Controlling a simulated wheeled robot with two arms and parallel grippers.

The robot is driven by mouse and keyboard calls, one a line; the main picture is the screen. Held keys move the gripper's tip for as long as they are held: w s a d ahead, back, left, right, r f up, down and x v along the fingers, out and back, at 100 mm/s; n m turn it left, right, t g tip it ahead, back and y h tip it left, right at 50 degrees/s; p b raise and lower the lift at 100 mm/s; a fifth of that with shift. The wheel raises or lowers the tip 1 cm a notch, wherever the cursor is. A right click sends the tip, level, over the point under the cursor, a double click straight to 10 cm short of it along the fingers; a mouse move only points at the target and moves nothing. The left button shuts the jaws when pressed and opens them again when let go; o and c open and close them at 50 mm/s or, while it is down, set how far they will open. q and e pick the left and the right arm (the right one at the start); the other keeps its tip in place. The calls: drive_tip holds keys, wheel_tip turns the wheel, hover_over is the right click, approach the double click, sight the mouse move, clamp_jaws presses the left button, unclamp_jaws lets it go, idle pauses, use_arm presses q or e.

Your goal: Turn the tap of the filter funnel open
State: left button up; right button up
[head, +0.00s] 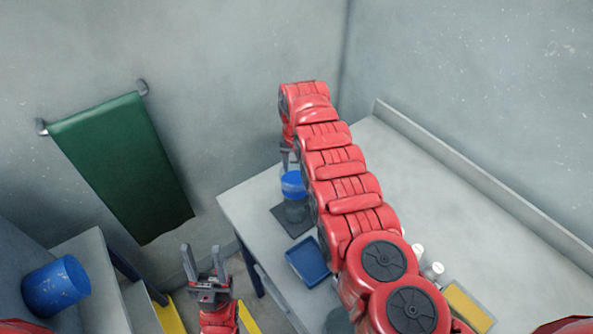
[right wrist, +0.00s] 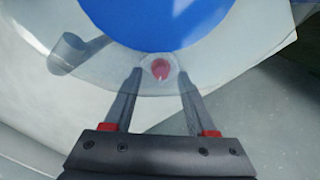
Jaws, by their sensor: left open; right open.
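The filter funnel shows in the head view as a blue top (head: 293,183) over a clear lower vessel (head: 296,211), standing upright on a dark mat. In the right wrist view its blue top (right wrist: 165,18) fills the upper middle, with a clear rim around it. A small red round part (right wrist: 160,68), which looks like the tap, sits at that rim. My right gripper (right wrist: 160,80) is open, its fingertips on either side of the red part; contact cannot be told. In the head view my right arm partly hides it. My left gripper (head: 203,260) is open and empty, away from the funnel.
A blue tray (head: 308,262) lies on the grey bench (head: 255,205) in front of the funnel. Small white-capped bottles (head: 433,270) and a yellow-edged item (head: 468,308) are right of my arm. A blue drum (head: 56,287) and green towel (head: 122,165) are at left.

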drive_tip(key=shift+f, duration=0.8)
clamp_jaws()
